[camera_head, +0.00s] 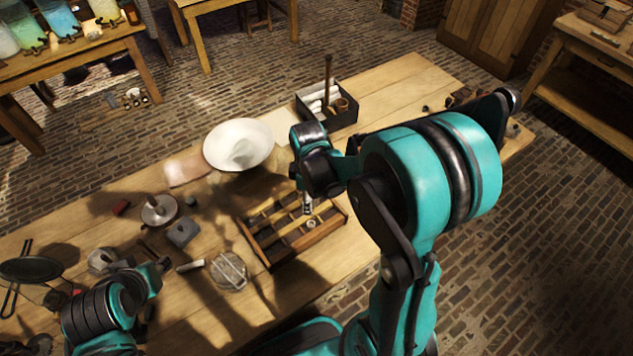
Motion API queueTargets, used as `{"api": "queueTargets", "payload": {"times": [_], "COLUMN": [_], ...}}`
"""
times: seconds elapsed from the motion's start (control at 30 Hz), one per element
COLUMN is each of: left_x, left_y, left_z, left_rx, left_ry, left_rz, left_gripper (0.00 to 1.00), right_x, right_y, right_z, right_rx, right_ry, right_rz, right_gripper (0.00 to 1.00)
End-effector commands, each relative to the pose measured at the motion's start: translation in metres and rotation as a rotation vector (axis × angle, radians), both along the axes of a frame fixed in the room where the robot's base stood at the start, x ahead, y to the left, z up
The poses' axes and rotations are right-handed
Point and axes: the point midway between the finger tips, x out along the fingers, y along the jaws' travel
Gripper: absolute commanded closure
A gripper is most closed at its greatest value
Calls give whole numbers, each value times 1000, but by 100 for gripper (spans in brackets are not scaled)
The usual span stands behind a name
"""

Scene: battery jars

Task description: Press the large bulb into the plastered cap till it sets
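My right gripper (306,203) points down over the wooden rack (268,262), near its right part. A small pale metallic piece shows at its tip; whether this is a finger or something held is unclear. A small round light piece (311,224), possibly a cap, sits in the rack just below. I cannot make out the large bulb for certain; a clear, round, ribbed object (229,271) lies on the table left of the rack. My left gripper (162,266) is low over the table at the lower left; its fingers are too dark to read.
A white bowl (238,146) with pale contents stands behind the rack. A black box (345,117) with white rolls is farther back. A round metal disc (159,211), a grey block (183,234) and a dark pan (31,269) lie left. Bare tabletop shows at the front.

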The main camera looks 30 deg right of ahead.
Motion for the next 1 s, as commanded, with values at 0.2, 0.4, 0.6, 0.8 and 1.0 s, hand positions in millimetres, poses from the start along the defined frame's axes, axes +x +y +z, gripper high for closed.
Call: {"api": "queueTargets", "payload": {"times": [0.2,0.4,0.6,0.8,1.0], "left_x": [0,0,0,0,0], "left_y": [0,0,0,0,0], "left_z": [-5,-17,-30,-34,-33], "left_rx": [0,0,0,0,0], "left_ry": [0,0,0,0,0], "left_rz": [0,0,0,0,0], "left_gripper": [68,68,68,68,68], "right_x": [-3,-3,-2,-2,-2], "right_y": [3,3,2,2,2], "right_z": [-8,-23,-40,-47,-46], "right_rx": [0,0,0,0,0], "right_ry": [0,0,0,0,0], "right_rz": [11,10,10,10,10], "right_gripper": [75,75,75,75,75]}}
